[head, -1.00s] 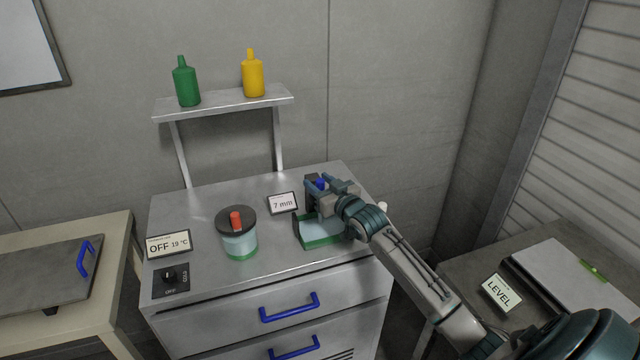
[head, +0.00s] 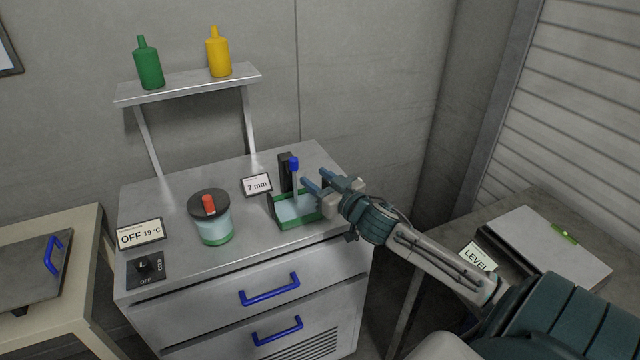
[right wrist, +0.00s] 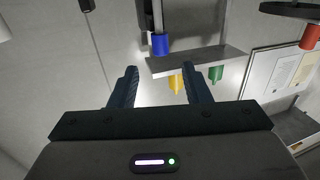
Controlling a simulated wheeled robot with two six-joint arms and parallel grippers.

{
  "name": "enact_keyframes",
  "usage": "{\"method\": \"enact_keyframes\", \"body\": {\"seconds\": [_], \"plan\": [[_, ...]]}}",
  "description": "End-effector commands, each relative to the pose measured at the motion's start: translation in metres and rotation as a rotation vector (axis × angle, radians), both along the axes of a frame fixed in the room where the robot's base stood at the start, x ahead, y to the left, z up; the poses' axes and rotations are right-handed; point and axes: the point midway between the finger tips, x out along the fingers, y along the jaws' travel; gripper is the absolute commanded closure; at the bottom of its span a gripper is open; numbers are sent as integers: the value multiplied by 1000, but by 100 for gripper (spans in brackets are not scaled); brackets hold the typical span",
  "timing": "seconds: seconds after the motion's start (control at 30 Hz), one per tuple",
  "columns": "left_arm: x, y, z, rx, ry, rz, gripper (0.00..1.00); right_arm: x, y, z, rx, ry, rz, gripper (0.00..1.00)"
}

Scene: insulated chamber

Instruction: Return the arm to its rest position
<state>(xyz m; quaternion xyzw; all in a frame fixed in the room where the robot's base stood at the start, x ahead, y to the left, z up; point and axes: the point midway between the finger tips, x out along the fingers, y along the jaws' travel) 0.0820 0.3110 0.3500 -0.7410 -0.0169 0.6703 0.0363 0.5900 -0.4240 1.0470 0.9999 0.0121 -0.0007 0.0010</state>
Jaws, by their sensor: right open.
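My right gripper (head: 314,183) is open and empty, just to the right of a blue-topped post (head: 294,166) on the steel cabinet. In the right wrist view its two dark fingers (right wrist: 161,88) stand apart with nothing between them, and the blue cap (right wrist: 160,44) shows beyond them. The post stands at a green-edged clear tray (head: 284,223), against a dark upright block (head: 285,170). My right arm reaches in from the lower right. My left gripper is not in view.
A lidded jar (head: 214,222) with a red knob, a "7 mm" sign (head: 257,185), an "OFF 19 °C" sign (head: 141,235) and a dial (head: 143,265) share the cabinet top. A shelf (head: 190,86) holds green and yellow bottles. A side table (head: 520,225) stands right.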

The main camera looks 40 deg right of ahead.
Motion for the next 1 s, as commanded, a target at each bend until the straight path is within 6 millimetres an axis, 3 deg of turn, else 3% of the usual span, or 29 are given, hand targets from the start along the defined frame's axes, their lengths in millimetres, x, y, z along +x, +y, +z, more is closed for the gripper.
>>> {"method": "enact_keyframes", "body": {"seconds": [0.77, 0.87, 1.0], "plan": [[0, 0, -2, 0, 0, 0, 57, -8, 1, -2, 3, 4, -2, 57], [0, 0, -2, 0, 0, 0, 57, -17, 7, -19, 3, 48, -36, 57], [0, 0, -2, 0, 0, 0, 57, -58, 28, -74, -13, 234, -138, 57]]}}
